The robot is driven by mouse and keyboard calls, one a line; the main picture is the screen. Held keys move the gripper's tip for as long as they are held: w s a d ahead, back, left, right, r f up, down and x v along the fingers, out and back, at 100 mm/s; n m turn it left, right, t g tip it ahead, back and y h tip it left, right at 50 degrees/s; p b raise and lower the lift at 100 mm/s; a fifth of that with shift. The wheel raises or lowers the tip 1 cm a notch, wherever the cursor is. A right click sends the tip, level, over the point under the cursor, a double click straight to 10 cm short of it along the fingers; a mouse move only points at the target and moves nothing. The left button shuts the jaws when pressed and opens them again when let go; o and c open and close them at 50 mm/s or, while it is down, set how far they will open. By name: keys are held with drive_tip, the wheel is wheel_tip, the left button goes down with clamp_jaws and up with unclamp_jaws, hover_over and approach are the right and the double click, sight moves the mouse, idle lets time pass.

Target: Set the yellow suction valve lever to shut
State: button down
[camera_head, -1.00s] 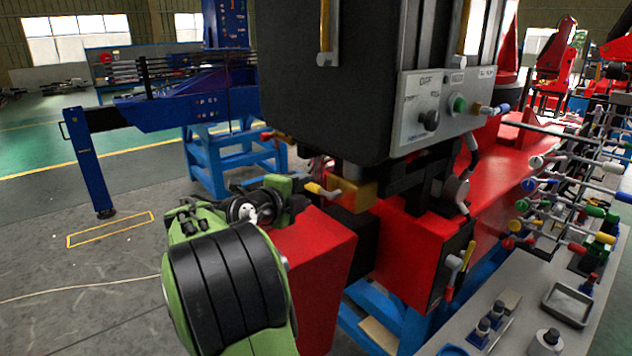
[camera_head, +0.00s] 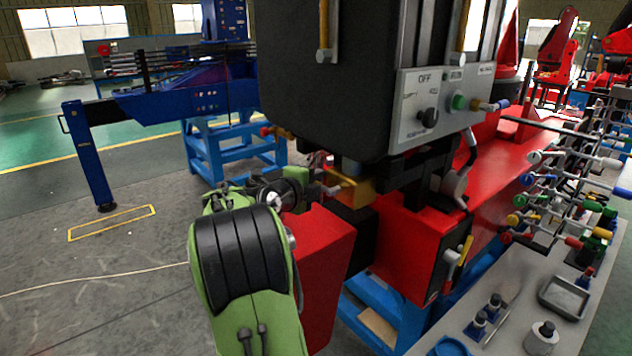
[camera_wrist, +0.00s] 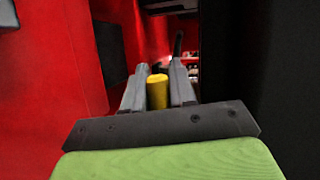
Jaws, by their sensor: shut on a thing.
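The yellow suction valve lever (camera_wrist: 157,92) shows in the wrist view as a yellow grip between the two grey fingers of my gripper (camera_wrist: 160,75). The fingers are shut on it. In the head view my gripper (camera_head: 308,190) is at the brass-coloured valve block (camera_head: 352,190), under the large black cabinet. It hides the lever's yellow grip there. Only a short grey part of the lever's shank shows between my gripper and the block. The lever's exact angle is hard to tell.
A red box (camera_head: 318,250) stands right below my gripper. The black cabinet (camera_head: 325,95) with its grey switch panel (camera_head: 437,105) hangs close above. Another yellow-handled lever (camera_head: 465,250) is on the red housing. A bench with several coloured levers stands at the right.

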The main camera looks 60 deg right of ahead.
drive_tip(key=shift+b, duration=1.1)
drive_tip(key=shift+r+m+b, duration=0.45)
drive_tip(key=shift+m+b, duration=0.05)
drive_tip(key=shift+b, duration=0.5)
drive_tip(key=c, duration=1)
unclamp_jaws()
drive_tip(key=shift+w+a, duration=0.1)
drive_tip(key=b+v, duration=0.1)
drive_tip(key=v, duration=0.6)
drive_tip(key=b+v, duration=0.1)
drive_tip(key=v, duration=0.7)
drive_tip(key=shift+s+a+f, duration=0.15)
drive_tip(key=shift+s+a, duration=0.05)
drive_tip(key=shift+a, duration=0.15)
